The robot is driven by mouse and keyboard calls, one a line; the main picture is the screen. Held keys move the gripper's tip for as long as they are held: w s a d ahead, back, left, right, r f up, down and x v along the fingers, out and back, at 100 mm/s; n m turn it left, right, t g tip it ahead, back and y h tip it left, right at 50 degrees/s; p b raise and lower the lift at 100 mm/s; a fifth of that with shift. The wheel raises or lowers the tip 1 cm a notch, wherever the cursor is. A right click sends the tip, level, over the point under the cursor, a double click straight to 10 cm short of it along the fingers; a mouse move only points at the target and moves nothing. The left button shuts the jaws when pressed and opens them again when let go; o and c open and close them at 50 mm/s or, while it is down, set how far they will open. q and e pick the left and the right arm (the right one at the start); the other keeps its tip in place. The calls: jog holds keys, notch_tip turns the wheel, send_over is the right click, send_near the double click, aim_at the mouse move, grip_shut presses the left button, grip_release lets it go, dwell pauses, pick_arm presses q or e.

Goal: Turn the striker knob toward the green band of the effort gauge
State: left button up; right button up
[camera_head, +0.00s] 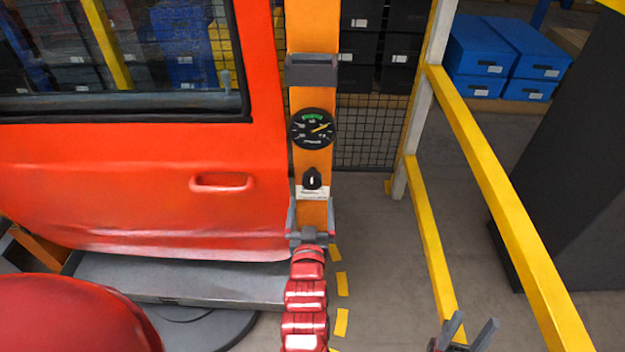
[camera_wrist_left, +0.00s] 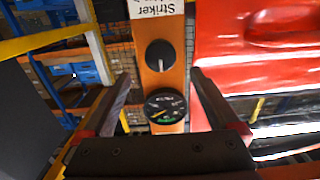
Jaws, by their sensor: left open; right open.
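The black striker knob (camera_head: 312,179) sits on an orange post, its pale pointer mark near vertical. It also shows in the left wrist view (camera_wrist_left: 160,55), upside down, near a white label reading "Striker" (camera_wrist_left: 157,8). The round black effort gauge (camera_head: 313,128) is above the knob, with a green band at its top. Its yellow needle points up and right, to the right of the green band. My left gripper (camera_head: 311,206) is open just below the knob, its fingers on either side of the post, not touching the knob. My right gripper (camera_head: 468,336) is open and empty at the bottom right.
A red car door (camera_head: 130,185) stands directly left of the orange post (camera_head: 312,35). A yellow guard rail (camera_head: 510,205) runs along the right. Blue boxes (camera_head: 480,50) sit on shelves behind. Grey floor lies between post and rail.

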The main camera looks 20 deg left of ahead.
aim_at(311, 183)
pick_arm(q)
jog(key=x, duration=0.9)
jog(key=shift+w+p, duration=0.15)
jog(key=shift+p, duration=0.25)
jog(key=c, duration=1.3)
jog(key=shift+a+f+n+b, duration=0.15)
jog(key=shift+n+b, duration=1.2)
jog(key=shift+n, duration=0.05)
jog(key=shift+c, duration=0.2)
jog(key=shift+n+b, duration=0.85)
jog(key=shift+n, duration=0.55)
